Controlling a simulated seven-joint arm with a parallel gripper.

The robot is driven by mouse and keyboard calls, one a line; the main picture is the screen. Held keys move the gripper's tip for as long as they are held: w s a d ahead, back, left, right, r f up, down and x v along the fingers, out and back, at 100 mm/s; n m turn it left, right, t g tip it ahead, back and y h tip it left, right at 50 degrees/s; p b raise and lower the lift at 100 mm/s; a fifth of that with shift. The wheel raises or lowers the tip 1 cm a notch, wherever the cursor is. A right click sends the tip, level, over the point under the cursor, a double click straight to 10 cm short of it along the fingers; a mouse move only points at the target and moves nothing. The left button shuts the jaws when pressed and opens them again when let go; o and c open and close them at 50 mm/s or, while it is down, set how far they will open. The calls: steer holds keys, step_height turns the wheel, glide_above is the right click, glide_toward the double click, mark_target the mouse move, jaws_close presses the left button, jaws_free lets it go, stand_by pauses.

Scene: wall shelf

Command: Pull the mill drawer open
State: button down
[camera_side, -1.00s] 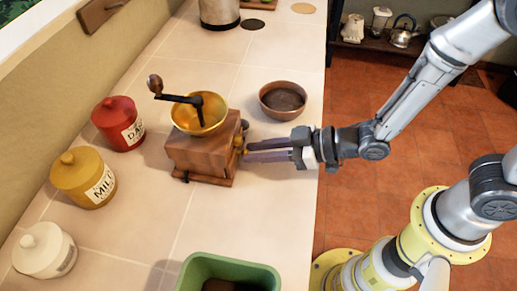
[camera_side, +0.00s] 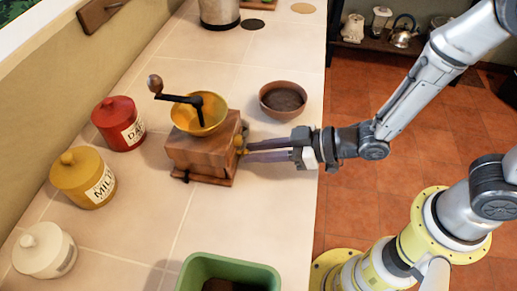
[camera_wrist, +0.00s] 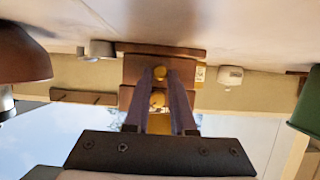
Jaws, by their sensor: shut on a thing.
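The wooden mill (camera_side: 203,153) stands on the counter in the side view, with a brass hopper (camera_side: 199,118) and a dark crank on top. Its front faces right, toward my gripper (camera_side: 246,150). In the wrist view the scene is upside down; the mill's front (camera_wrist: 130,70) lies straight ahead. A round brass knob (camera_wrist: 159,72) sits between my fingertips, which are shut on it. A second round brass piece (camera_wrist: 156,98) shows between the fingers. The drawer's edges are too small and covered to make out, and no gap shows at the mill's front.
A brown bowl with dark contents (camera_side: 283,99) stands behind my fingers, and a green container (camera_side: 265,270) stands in front. Red (camera_side: 118,123), yellow (camera_side: 83,180) and white (camera_side: 43,250) canisters line the wall side. The counter right of the mill is clear to its edge.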

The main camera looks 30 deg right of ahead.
steer(key=s+d, duration=0.4)
steer(key=shift+s+d, duration=0.3)
steer(key=c, duration=0.8)
jaws_free()
steer(key=shift+o, duration=0.2)
steer(key=v, duration=1.3)
steer(key=shift+s+d+r, duration=0.2)
steer(key=shift+s+d, duration=0.05)
